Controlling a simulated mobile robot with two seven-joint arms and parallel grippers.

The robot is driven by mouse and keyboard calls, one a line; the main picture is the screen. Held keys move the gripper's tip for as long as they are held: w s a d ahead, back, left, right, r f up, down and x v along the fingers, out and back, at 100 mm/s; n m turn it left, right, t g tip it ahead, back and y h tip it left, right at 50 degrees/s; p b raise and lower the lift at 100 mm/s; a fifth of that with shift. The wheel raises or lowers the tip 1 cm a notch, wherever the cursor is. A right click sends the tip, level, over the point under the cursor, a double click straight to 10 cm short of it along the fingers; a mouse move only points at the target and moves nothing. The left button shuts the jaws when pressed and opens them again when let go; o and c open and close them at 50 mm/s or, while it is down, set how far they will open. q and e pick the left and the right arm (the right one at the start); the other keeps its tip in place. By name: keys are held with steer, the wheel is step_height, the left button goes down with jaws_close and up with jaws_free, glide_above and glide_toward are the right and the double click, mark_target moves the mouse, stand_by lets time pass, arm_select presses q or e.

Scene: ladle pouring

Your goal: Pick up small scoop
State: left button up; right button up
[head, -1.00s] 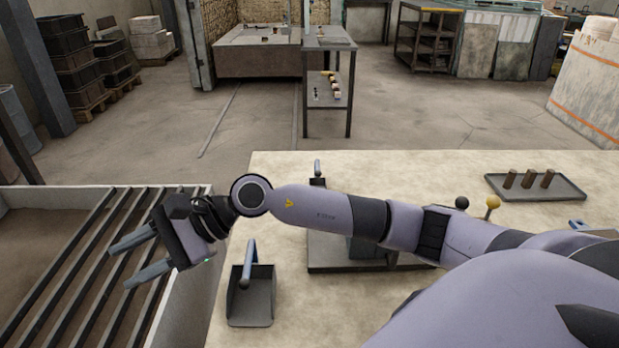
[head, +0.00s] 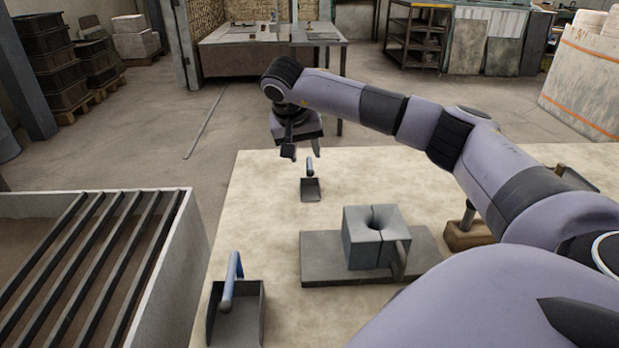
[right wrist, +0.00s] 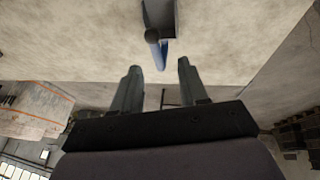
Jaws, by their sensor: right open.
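The small scoop (head: 311,188) lies on the far left part of the pale tabletop, its grey pan toward me and its handle (head: 309,166) pointing away. My right gripper (head: 302,151) is open and empty, pointing down above the far end of this scoop. In the right wrist view, the scoop's handle (right wrist: 153,40) shows just ahead of the fingertips (right wrist: 158,67), roughly in line with the gap. The pan (right wrist: 160,12) is cut off by the top edge. I cannot tell the height between fingers and handle. My left gripper is not in view.
A larger scoop (head: 236,310) with a blue handle lies at the near left. A grey block mould (head: 366,240) with a hole stands on a dark plate (head: 322,270) at centre. A slatted metal bin (head: 188,260) borders the table at left.

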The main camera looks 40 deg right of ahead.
mark_target(309, 163)
steer(key=x, duration=0.4)
steer(key=shift+d+f, duration=0.15)
steer(key=shift+d, duration=0.05)
jaws_close()
